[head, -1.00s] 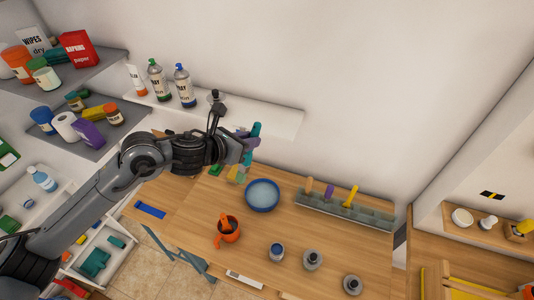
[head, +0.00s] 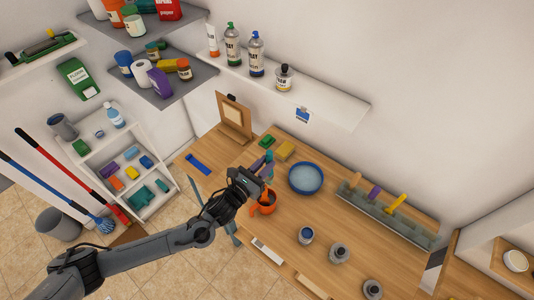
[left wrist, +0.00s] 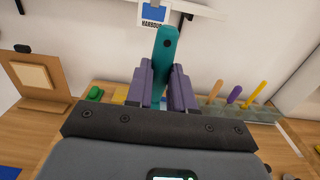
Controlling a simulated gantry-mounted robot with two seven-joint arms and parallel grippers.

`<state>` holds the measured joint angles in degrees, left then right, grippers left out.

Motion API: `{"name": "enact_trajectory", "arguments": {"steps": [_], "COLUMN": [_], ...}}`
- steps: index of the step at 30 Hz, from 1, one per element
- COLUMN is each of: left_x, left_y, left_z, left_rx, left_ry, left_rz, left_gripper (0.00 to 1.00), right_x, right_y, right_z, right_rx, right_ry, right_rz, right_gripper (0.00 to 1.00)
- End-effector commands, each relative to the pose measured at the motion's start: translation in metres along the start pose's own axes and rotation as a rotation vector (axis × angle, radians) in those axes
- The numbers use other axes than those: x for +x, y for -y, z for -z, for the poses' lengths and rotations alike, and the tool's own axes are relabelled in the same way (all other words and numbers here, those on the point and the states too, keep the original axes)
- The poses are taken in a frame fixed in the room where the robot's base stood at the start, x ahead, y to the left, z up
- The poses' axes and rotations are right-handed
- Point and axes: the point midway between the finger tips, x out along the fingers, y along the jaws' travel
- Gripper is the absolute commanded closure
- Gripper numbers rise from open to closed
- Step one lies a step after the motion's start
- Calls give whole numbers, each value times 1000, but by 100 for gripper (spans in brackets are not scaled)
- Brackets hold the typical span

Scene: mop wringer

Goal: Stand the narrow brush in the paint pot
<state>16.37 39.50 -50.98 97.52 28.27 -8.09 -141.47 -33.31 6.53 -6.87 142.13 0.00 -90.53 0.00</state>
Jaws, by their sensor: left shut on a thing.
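My left gripper (head: 262,174) is shut on a teal handle (left wrist: 165,55), which looks like the narrow brush's. The handle stands up between the purple fingers in the left wrist view, and its top shows in the head view. The brush's lower end is hidden. The orange pot (head: 265,206), which looks like the paint pot, stands on the wooden table. The gripper appears just above and behind it in the head view, partly covering its rim. I cannot tell whether the brush is over or inside the pot. My right gripper is not in view.
A blue-rimmed bowl (head: 305,178) stands right of the gripper. A small blue jar (head: 306,236) and grey-lidded containers (head: 339,253) stand along the front. Green and yellow blocks (head: 285,151) lie behind.

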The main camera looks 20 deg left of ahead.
Motion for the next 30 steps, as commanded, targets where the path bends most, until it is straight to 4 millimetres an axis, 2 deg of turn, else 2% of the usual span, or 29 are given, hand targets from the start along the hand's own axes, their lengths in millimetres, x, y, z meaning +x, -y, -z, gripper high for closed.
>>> {"name": "enact_trajectory", "arguments": {"steps": [1, 6, 17, 30], "left_x": [0, 0, 0, 0], "left_y": [1, 1, 1, 1], "left_z": [13, 30, 43, 68], "left_rx": [-1, -2, -2, -2], "left_ry": [-1, -2, -2, -3], "left_rz": [0, 1, 2, 1], "left_gripper": [100, 100, 100, 100], "right_x": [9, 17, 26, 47], "right_y": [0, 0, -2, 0], "right_z": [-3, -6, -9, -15], "right_rx": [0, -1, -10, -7], "right_ry": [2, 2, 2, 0], "right_rz": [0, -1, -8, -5], "right_gripper": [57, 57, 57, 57]}}
